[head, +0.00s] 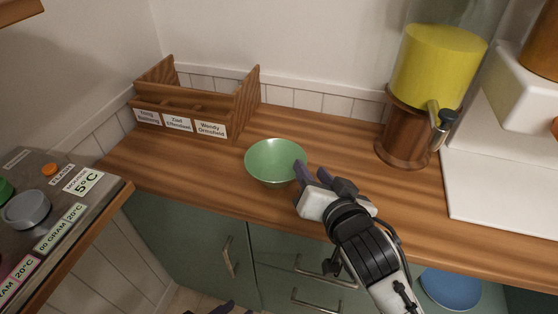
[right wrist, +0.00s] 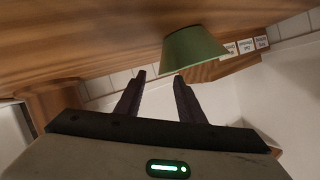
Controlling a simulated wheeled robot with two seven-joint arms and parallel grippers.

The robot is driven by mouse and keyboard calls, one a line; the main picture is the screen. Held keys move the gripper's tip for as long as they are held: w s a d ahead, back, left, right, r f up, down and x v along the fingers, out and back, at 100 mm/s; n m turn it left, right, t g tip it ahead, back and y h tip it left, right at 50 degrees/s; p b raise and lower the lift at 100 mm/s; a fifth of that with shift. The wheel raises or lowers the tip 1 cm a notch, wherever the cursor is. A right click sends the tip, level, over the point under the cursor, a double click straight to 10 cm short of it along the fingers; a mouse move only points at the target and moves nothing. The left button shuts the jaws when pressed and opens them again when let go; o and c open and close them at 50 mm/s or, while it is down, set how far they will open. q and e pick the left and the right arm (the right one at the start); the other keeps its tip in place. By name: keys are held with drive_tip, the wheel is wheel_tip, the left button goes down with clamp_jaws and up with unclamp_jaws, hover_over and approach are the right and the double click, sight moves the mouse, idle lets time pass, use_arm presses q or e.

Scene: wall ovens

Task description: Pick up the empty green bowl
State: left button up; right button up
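The green bowl (head: 275,161) stands upright and empty on the wooden counter, near its front edge. It also shows in the right wrist view (right wrist: 190,49), seen from the side with the picture turned over. My right gripper (head: 312,172) is at the bowl's right side, its near finger close to or overlapping the rim. In the right wrist view its two fingers (right wrist: 160,80) are apart with nothing between them, and the bowl lies just beyond the right-hand finger. Contact cannot be told. Dark tips of my left gripper (head: 232,308) show at the bottom edge.
A wooden rack with name labels (head: 192,110) stands behind left. A copper-based dispenser with yellow content (head: 405,135) stands right of the bowl. A control panel (head: 50,215) is at left. A blue bowl (head: 451,288) sits low at right.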

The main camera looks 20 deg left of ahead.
sight(295, 156)
drive_tip(key=shift+s+a+x, duration=0.1)
drive_tip(key=shift+a+x, duration=0.05)
drive_tip(key=shift+x, duration=1.1)
drive_tip(key=shift+s+a+x, duration=0.1)
drive_tip(key=shift+a+x, duration=0.1)
drive_tip(key=shift+x, duration=1.1)
drive_tip(key=shift+s+a+x, duration=0.1)
drive_tip(key=shift+a+x, duration=0.05)
drive_tip(key=shift+x, duration=1.1)
clamp_jaws()
